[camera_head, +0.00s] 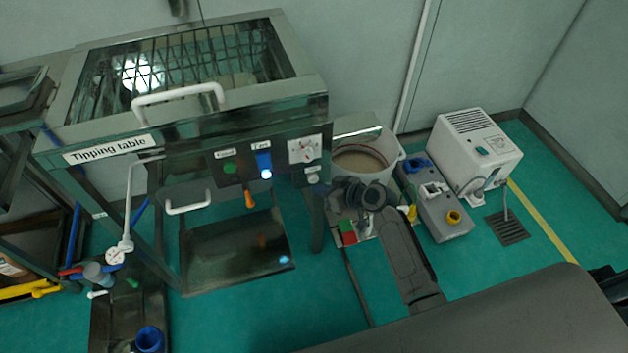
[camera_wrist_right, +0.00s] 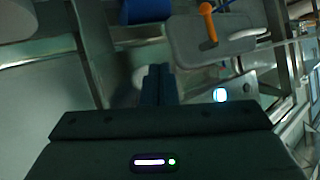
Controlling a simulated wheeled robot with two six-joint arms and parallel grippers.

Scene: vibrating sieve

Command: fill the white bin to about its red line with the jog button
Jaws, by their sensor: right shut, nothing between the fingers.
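A white bin-like container (camera_head: 396,165) with brownish material inside stands behind my right wrist in the head view. My right gripper (camera_head: 340,190) is dark and hard to make out in front of the container. In the wrist view its fingers (camera_wrist_right: 156,85) are together, with nothing between them. My left gripper is not in view.
The tipping table (camera_head: 110,149) stands at left, with a control panel and an orange lever (camera_head: 249,199). A grey unit (camera_head: 445,228) with blue and yellow fittings and a white machine (camera_head: 475,150) stand at right. Green floor is clear beyond the drain grate (camera_head: 506,228).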

